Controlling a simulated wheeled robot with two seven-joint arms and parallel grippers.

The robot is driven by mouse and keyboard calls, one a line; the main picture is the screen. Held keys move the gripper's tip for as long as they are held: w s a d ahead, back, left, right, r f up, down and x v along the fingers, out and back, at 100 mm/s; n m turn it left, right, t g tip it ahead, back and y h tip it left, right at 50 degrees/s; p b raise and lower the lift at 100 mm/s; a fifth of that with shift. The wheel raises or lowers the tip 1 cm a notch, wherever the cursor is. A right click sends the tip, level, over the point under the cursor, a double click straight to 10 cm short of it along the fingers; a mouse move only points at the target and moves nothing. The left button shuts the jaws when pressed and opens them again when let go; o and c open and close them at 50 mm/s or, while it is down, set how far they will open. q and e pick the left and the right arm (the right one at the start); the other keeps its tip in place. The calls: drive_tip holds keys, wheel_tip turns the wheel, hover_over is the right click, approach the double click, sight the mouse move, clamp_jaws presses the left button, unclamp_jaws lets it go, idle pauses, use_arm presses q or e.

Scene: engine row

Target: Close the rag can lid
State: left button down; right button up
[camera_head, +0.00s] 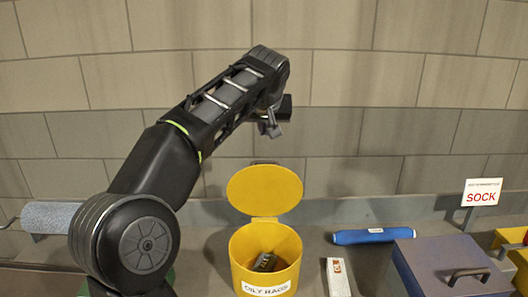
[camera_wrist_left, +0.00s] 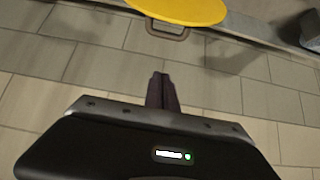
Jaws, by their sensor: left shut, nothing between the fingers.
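The yellow rag can (camera_head: 240,244), labelled OILY RAGS, stands on the bench in the head view. Its round yellow lid (camera_head: 264,190) is open, tilted up at the back of the can. A dark object (camera_head: 265,262) lies inside the can. My left gripper (camera_head: 270,130) is above and behind the raised lid, apart from it, and is shut and empty. In the left wrist view the closed fingers (camera_wrist_left: 161,90) point toward the wall, and the lid (camera_wrist_left: 180,8) with its dark handle (camera_wrist_left: 168,30) shows at the top edge. My right gripper is not in view.
A blue roll (camera_head: 372,236) and a white labelled box (camera_head: 338,277) lie right of the can. A grey-blue toolbox (camera_head: 440,262) with a handle stands farther right, near a SOCK sign (camera_head: 482,192). A grey roll (camera_head: 58,217) is at the left. The tiled wall stands close behind.

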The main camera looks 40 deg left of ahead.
use_arm(q)
drive_tip(key=p+x, duration=0.3)
drive_tip(key=x, duration=0.7)
drive_tip(key=s+d+f, duration=0.1)
drive_tip(key=s+d, duration=0.1)
drive_tip(key=shift+s+d+f+b, duration=0.1)
drive_tip(key=shift+s+f+b, duration=0.25)
drive_tip(key=shift+f, duration=0.05)
